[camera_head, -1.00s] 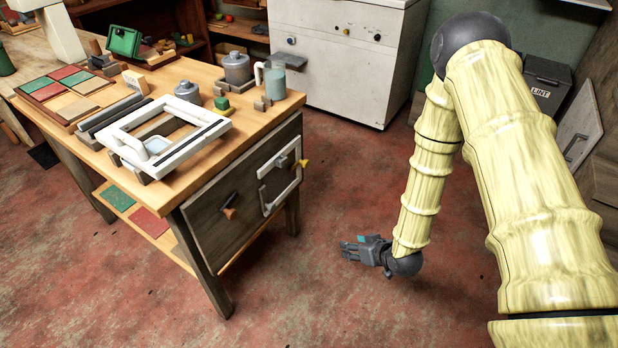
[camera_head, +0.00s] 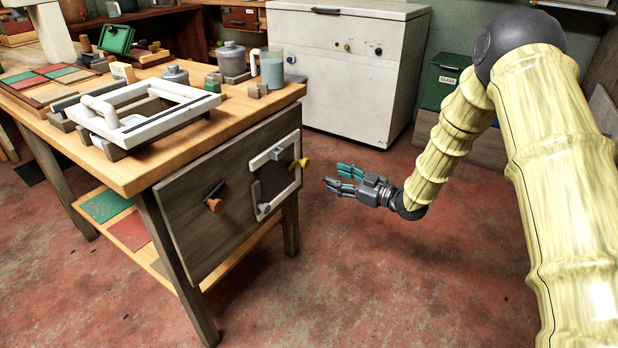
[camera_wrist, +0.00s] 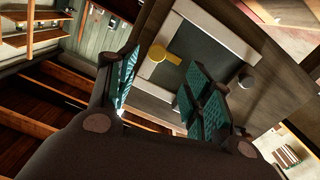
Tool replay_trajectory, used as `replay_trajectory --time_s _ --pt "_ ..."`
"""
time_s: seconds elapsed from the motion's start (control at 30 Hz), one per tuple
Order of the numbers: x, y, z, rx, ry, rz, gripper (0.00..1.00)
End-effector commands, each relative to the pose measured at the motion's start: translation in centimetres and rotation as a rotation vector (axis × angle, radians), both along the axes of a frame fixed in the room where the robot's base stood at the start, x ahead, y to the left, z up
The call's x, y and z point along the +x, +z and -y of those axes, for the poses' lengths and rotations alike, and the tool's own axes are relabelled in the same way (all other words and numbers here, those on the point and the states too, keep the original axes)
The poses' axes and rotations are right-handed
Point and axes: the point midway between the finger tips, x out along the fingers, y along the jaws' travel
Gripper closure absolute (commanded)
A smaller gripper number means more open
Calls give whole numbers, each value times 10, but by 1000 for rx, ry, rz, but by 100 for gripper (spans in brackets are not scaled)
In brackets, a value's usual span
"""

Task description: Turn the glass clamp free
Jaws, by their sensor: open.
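A yellow clamp-like handle (camera_head: 300,163) sticks out at the right edge of a white frame (camera_head: 296,183) on the workbench's end panel. I take it for the glass clamp. It also shows in the wrist view (camera_wrist: 158,54), lying over the frame's dark pane (camera_wrist: 190,42). My gripper (camera_head: 340,178) is open and empty, just right of the handle and apart from it, fingers pointing at the panel. In the wrist view the handle appears between and beyond my teal finger pads (camera_wrist: 160,93).
A brown-orange knob (camera_head: 214,204) sits left on the same panel. The workbench (camera_head: 150,182) carries a white tilted frame (camera_head: 190,113), a glass jug (camera_head: 272,70) and metal pots. A white cabinet (camera_head: 350,85) and green bin (camera_head: 440,82) stand behind. The floor to the right is clear.

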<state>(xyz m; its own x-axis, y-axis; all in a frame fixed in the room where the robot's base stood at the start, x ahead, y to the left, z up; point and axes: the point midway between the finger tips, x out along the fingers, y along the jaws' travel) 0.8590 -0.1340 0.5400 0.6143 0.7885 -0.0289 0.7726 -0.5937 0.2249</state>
Motion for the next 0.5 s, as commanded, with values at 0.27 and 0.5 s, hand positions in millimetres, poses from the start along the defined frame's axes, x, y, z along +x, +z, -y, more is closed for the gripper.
replay_trajectory --time_s 0.27,0.5 --pt "9 7 -4 2 36 48 49" --pt "25 5 -28 0 37 48 49"
